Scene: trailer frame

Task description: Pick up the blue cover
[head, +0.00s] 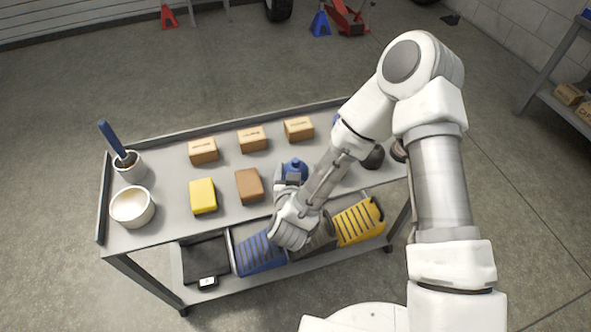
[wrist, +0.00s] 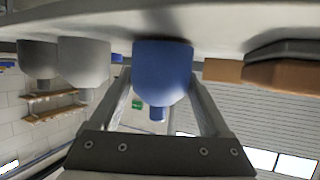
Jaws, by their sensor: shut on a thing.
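The blue cover (head: 294,168) is a rounded blue piece with a narrow knob on top, at the front middle of the grey cart top. It also shows in the wrist view (wrist: 162,72), which looks upside down, with its wide end toward the cart surface. My gripper (head: 291,180) is shut on the blue cover, with one finger on each side of it in the wrist view (wrist: 160,92). I cannot tell whether the cover touches the cart top. My arm and gripper hide part of it in the head view.
The cart top (head: 165,210) also holds a yellow block (head: 202,196), a brown block (head: 249,185), several cardboard boxes (head: 251,139), a cream bowl (head: 132,207) and a cup with a blue-handled brush (head: 130,167). Dark round pieces (head: 373,158) stand right of my gripper.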

